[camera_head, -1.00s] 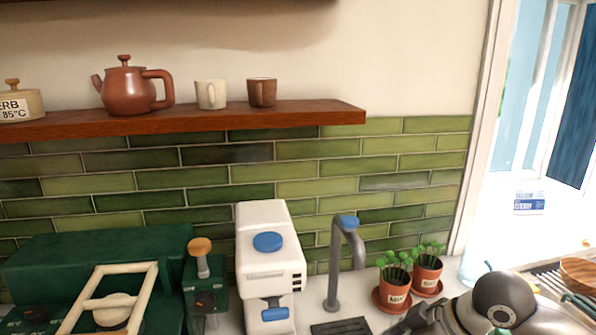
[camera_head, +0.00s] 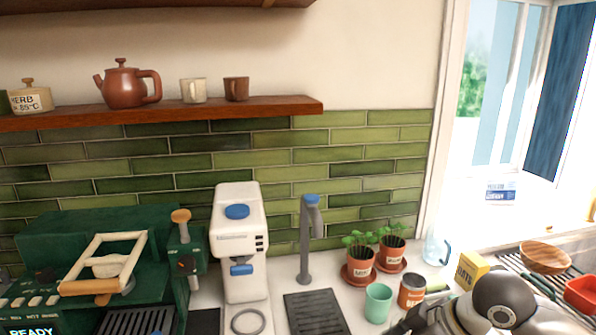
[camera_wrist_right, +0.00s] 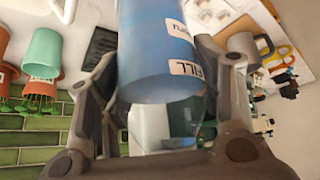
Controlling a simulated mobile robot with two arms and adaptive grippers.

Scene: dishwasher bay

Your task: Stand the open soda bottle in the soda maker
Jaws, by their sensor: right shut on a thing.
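The soda maker (camera_head: 240,218) is a white upright machine with a blue round top button and a blue front piece, on the counter against the green tiles. A round ring (camera_head: 248,321) lies at its foot. My right gripper (camera_wrist_right: 165,105) is shut on the soda bottle (camera_wrist_right: 158,50), a clear blue bottle with a FILL label, between its fingers in the right wrist view. In the head view part of my right gripper (camera_head: 428,316) shows at the bottom edge, right of the soda maker and apart from it; the bottle is out of view there. My left gripper is not in view.
A grey tap (camera_head: 307,240) and dark drain grate (camera_head: 315,312) stand right of the soda maker. Potted plants (camera_head: 360,265), a mint cup (camera_head: 378,303), an orange can (camera_head: 411,291) and yellow box (camera_head: 471,270) crowd further right. A green coffee machine (camera_head: 130,245) is close on the left.

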